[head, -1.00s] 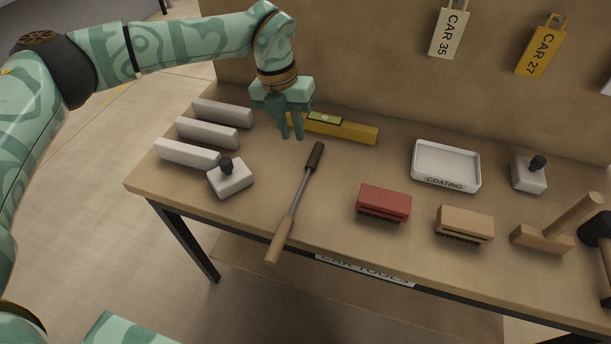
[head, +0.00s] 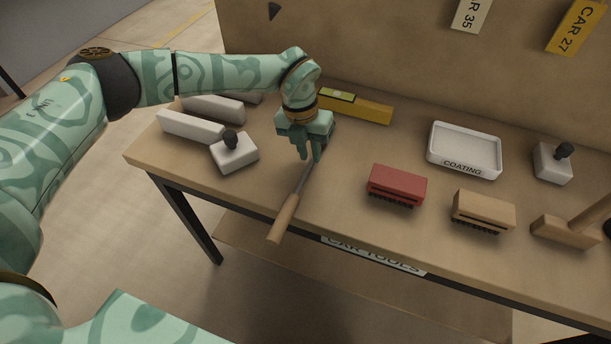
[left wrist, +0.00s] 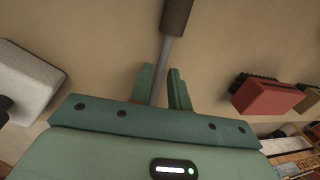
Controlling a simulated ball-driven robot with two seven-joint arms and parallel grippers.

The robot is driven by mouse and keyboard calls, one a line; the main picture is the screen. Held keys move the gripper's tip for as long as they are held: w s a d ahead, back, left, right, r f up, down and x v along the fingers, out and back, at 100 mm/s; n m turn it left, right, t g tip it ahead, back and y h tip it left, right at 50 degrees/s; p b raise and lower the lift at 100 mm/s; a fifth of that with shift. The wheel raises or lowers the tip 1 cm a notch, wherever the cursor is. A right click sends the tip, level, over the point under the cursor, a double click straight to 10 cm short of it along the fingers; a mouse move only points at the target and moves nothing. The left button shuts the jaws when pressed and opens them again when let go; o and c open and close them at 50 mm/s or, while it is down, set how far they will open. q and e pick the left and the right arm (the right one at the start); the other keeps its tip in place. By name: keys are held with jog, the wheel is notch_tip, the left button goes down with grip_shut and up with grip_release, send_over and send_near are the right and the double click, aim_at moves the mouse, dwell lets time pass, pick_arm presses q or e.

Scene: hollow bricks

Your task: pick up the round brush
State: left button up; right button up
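The round brush lies on the workbench (head: 345,215), with a wooden handle (head: 283,218) pointing to the front edge, a thin metal shaft and a dark far end. In the head view my left gripper (head: 309,156) is over the shaft and hides most of the far end. In the left wrist view the shaft (left wrist: 165,52) runs up between the two fingers of my left gripper (left wrist: 163,82) to the dark end (left wrist: 176,15). The fingers are apart, one on each side of the shaft, and hold nothing. My right gripper is not in view.
A white block with a black knob (head: 234,155) stands left of the brush, and a red brush (head: 397,184) to its right. A yellow level (head: 360,108) lies behind. Further right are a tan brush (head: 483,212) and a white coating tray (head: 463,172).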

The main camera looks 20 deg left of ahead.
pick_arm(q)
jog(key=shift+d+f, duration=0.1)
jog(key=shift+f, duration=0.7)
jog(key=shift+r, duration=0.1)
grip_shut()
jog(key=shift+r, duration=0.15)
